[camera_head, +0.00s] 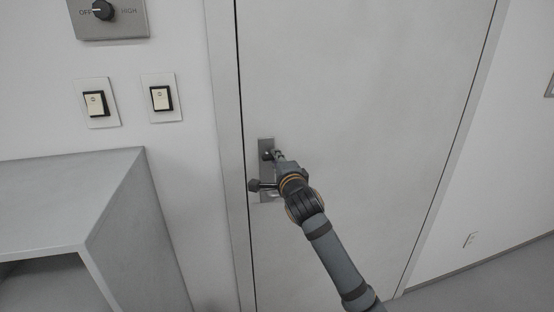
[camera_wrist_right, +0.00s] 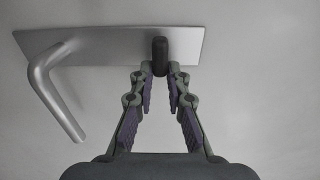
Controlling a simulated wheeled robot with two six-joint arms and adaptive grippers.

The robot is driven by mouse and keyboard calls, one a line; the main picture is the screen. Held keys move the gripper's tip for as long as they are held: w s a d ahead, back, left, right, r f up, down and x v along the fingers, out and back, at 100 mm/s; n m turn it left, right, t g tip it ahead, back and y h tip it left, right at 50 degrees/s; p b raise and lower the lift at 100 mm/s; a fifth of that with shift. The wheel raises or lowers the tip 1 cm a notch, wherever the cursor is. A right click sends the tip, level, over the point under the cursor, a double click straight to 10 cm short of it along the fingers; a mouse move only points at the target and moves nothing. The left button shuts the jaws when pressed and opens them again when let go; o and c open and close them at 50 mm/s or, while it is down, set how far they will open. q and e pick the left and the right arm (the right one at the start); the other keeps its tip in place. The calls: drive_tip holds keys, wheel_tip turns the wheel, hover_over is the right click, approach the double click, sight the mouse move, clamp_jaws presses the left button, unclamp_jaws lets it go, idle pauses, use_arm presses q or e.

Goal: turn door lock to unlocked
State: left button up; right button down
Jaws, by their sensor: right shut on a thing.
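The door lock's dark thumb-turn (camera_wrist_right: 160,55) stands out from a grey metal plate (camera_wrist_right: 110,45) in the right wrist view. In the head view the plate (camera_head: 265,142) is on the left side of the closed-looking door (camera_head: 350,100). My right gripper (camera_wrist_right: 161,72) has its fingertips on both sides of the thumb-turn and is shut on it. In the head view my right gripper (camera_head: 279,155) reaches up to the plate's upper part and hides much of the lock. My left gripper is not in view.
A silver lever handle (camera_wrist_right: 50,75) bends out from the same plate, beside my fingers. Two light switches (camera_head: 96,103) and a dial panel (camera_head: 108,20) are on the wall left of the door. A grey cabinet (camera_head: 80,190) stands at lower left.

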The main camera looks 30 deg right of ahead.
drive_tip(key=shift+r, duration=0.35)
